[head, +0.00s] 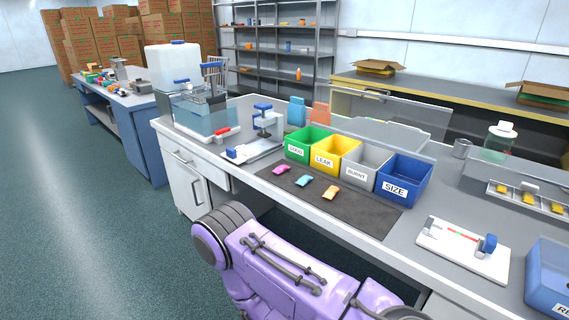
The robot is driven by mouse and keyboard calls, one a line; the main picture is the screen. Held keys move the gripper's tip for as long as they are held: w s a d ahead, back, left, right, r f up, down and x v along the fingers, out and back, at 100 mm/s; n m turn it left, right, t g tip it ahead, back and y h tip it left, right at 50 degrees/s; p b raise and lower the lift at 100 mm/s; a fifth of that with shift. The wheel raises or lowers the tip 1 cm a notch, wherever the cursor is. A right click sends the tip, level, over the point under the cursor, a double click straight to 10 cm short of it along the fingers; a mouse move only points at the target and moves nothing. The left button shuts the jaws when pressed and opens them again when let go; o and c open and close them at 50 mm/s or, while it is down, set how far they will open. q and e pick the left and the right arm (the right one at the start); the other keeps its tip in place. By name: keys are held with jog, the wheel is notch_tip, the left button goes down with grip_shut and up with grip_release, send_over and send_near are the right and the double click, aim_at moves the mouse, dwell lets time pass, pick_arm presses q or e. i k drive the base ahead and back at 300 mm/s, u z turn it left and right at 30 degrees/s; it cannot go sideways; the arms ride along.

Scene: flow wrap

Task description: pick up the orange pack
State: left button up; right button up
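The orange pack (330,192) is a small flat packet lying on the dark mat (372,215) on the bench. It is the rightmost of three packs in a row. A teal pack (303,181) lies left of it and a pink pack (281,169) lies further left. The packs are apart from each other, and nothing covers the orange one. A purple arm of mine crosses the bottom of the view, in front of the bench. Neither of my grippers shows.
Behind the mat stand green (308,144), yellow (336,154), grey (366,166) and blue (404,180) bins. A small press (262,128) stands left, beside a water tank (205,115). A white gauge board (463,250) and another blue bin (548,280) are right.

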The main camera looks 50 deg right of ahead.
aim_at(332, 191)
jog(key=i, duration=0.95)
jog(key=z, duration=2.6)
